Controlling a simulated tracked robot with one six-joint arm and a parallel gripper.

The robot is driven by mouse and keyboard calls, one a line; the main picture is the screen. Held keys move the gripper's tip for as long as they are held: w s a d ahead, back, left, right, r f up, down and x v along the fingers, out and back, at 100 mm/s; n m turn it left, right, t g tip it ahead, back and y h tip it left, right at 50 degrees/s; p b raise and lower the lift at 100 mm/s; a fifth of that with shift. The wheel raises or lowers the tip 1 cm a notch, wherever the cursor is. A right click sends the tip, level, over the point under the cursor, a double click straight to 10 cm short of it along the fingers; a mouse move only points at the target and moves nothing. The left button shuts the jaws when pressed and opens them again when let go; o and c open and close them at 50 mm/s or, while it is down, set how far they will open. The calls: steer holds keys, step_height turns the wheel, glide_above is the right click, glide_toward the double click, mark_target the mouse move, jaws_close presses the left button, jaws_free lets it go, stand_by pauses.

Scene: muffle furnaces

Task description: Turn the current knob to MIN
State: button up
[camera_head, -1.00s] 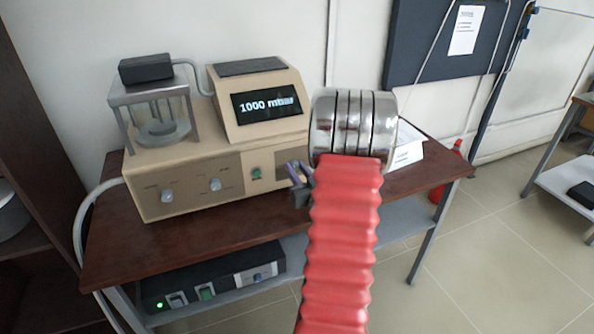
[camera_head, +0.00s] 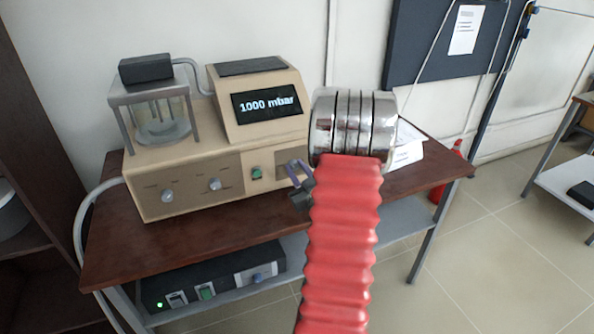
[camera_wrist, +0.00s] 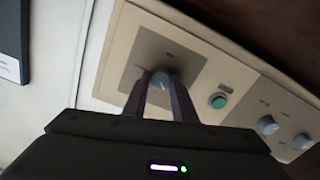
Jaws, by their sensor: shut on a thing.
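The beige device (camera_head: 160,160) stands on the brown table and its display reads "1000 mbar". My gripper (camera_head: 292,167) is at the right end of its front panel, with purple fingers pointing at the panel. In the wrist view my gripper (camera_wrist: 158,85) is shut on a light grey knob (camera_wrist: 158,79), one finger on each side of it. The label above this knob is too small to read, so I cannot tell its setting. In the head view my fingers mostly hide this knob.
A green button (camera_wrist: 218,101) and two more grey knobs (camera_wrist: 267,124) (camera_wrist: 303,141) sit along the same panel. A glass chamber (camera_head: 160,120) stands at the left on the device. A black unit (camera_head: 215,280) lies on the shelf below.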

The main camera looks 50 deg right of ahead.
steer(key=n, duration=0.4)
steer(key=shift+a+n, duration=0.1)
steer(key=shift+n, duration=0.2)
steer(key=shift+w+n, duration=0.1)
steer(key=shift+n, duration=1.5)
steer(key=shift+a+f, duration=0.1)
steer(key=o, duration=1)
steer(key=shift+o, duration=0.2)
steer(key=v, duration=1.3)
steer(key=shift+s, duration=0.35)
